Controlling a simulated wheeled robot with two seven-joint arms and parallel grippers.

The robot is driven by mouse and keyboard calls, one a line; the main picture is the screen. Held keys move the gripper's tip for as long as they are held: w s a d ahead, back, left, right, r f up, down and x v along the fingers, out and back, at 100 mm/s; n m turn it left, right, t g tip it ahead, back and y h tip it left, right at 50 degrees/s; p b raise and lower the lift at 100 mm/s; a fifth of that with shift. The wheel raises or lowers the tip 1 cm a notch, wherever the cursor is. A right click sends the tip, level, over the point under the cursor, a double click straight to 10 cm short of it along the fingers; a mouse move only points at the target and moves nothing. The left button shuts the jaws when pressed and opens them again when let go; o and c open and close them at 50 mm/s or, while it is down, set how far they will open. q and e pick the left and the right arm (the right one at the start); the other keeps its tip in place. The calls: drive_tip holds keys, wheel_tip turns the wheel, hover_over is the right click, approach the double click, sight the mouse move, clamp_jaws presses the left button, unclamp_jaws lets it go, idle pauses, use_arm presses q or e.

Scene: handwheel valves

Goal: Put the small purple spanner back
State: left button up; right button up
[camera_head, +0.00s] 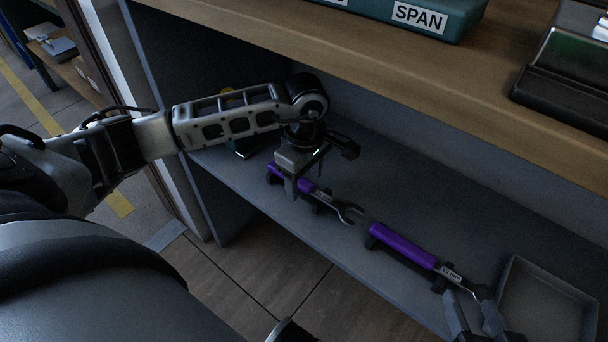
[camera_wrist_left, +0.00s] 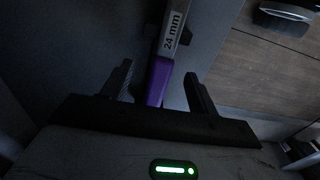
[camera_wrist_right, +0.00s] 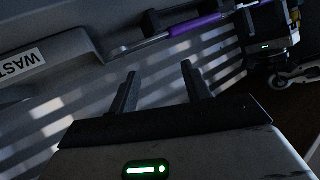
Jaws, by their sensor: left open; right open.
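Two purple-handled spanners lie in a line on the grey lower shelf. The left spanner (camera_head: 306,186) is under my left gripper (camera_head: 316,170), which is open over its handle. In the left wrist view its handle (camera_wrist_left: 158,80), labelled 24 mm, lies between the spread fingers, not gripped. Part of it is hidden by the gripper in the head view. The right spanner (camera_head: 403,246) lies nearer, raised on dark supports, its label too small to read. My right gripper (camera_head: 474,312) is open and empty near its right end. I cannot tell which spanner is smaller.
A grey tray (camera_head: 548,296) sits at the shelf's right; a WASTE label (camera_wrist_right: 22,63) shows in the right wrist view. The wooden shelf above (camera_head: 330,50) bears a green SPAN box (camera_head: 418,18) and a dark case (camera_head: 565,80). A gap separates the spanners.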

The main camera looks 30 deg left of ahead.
use_arm(q)
drive_tip(key=shift+o, duration=0.5)
drive_tip(key=shift+f, duration=0.3)
use_arm(e)
wheel_tip(320, 180, down, 3)
drive_tip(key=shift+s+a+r, duration=0.1)
drive_tip(key=shift+r, duration=0.05)
use_arm(q)
drive_tip(key=shift+r, duration=0.1)
drive_tip(key=shift+w+r+p, duration=0.1)
drive_tip(key=shift+r+p, duration=1.25)
drive_tip(key=shift+r, duration=0.3)
use_arm(e)
drive_tip(key=shift+r, duration=1.1)
use_arm(q)
drive_tip(key=shift+r+p, duration=1)
drive_tip(key=shift+r, duration=0.4)
use_arm(e)
drive_tip(key=shift+r, duration=1.2)
